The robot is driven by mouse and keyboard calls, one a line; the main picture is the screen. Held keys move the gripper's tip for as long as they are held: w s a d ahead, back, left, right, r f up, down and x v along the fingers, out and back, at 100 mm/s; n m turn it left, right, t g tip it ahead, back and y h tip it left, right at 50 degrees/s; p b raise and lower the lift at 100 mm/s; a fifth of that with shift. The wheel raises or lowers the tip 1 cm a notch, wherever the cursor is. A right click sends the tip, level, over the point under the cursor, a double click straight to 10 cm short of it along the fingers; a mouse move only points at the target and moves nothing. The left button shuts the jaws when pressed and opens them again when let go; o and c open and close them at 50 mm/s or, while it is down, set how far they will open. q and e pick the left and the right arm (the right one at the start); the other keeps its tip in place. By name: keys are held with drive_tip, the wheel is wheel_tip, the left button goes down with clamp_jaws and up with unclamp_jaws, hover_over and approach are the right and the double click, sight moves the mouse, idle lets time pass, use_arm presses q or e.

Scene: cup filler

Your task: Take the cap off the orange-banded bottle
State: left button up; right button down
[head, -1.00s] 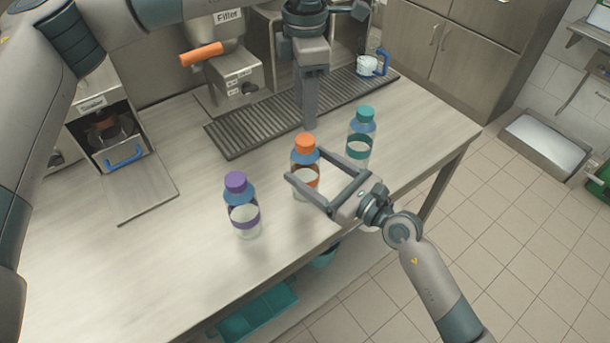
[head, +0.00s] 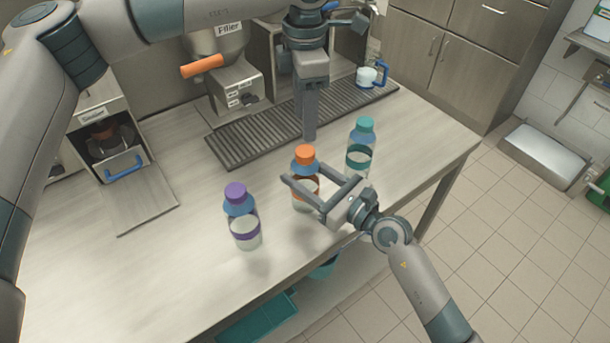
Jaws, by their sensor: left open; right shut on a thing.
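The orange-banded bottle (head: 304,203) stands upright on the table with its orange cap (head: 305,153) on. My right gripper (head: 318,182) reaches in from the lower right and is shut on this bottle around its banded body, below the cap. Its fingers hide part of the band. My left gripper (head: 309,136) points down from above, with its tips just behind or above the cap in the picture. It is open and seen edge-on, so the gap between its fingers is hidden. I cannot tell its exact height over the cap.
A purple-capped bottle (head: 242,228) stands to the left and a teal-capped bottle (head: 360,157) close by on the right. Behind are a drip grate (head: 240,142), a filler machine (head: 233,85) and a cup (head: 367,77). The front-left table is clear.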

sight(305, 151)
use_arm(q)
drive_tip(key=m, duration=0.5)
drive_tip(key=shift+m, duration=0.4)
drive_tip(key=m, duration=0.5)
drive_tip(key=shift+m, duration=0.4)
drive_tip(key=m, duration=0.5)
drive_tip(key=shift+m, duration=0.4)
drive_tip(key=m, duration=0.5)
drive_tip(key=shift+f, duration=4)
